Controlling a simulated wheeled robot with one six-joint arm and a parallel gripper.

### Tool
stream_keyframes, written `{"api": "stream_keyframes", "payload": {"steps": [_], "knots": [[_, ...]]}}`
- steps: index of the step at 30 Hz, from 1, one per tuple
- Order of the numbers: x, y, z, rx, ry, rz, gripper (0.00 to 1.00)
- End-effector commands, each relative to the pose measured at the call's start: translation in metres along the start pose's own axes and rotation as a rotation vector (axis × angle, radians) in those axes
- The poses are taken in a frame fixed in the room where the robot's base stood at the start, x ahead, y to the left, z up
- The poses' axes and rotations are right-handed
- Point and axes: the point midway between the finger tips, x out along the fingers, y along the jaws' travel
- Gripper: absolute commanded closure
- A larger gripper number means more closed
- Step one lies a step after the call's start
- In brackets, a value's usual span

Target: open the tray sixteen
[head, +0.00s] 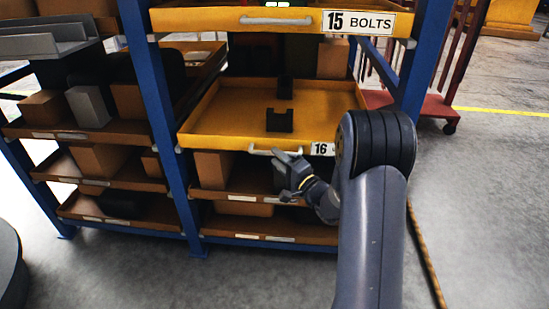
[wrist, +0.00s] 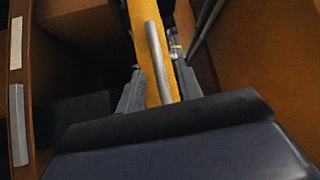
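Tray sixteen (head: 218,138) is a yellow tray with a "16" label on its front, partly behind my arm. Its inside is visible from above, and its front edge stands forward of the left blue post. A dark notched block (head: 279,120) sits in it. Its pale bar handle (head: 262,152) is on the front, by my gripper (head: 283,160). In the wrist view, the handle (wrist: 158,60) runs between the two fingers of my gripper (wrist: 160,92). Gaps show beside the bar, so the fingers look open around it.
Yellow tray fifteen (head: 230,20), labelled BOLTS, is above. Brown shelves (head: 225,193) with boxes lie below, and another rack bay (head: 100,130) is at left. Blue posts (head: 165,110) frame the bay. A red cart (head: 438,108) stands at right. The floor (head: 480,200) there is clear.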

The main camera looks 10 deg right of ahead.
Motion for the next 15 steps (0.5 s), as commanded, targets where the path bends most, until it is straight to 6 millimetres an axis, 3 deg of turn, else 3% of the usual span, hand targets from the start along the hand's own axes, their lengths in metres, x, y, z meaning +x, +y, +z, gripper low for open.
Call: {"api": "stream_keyframes", "payload": {"steps": [6,15], "knots": [[0.019,0.000,0.000,0.000,-0.001,0.000,0.66],[0.021,0.000,0.000,0.000,0.000,0.000,0.66]]}}
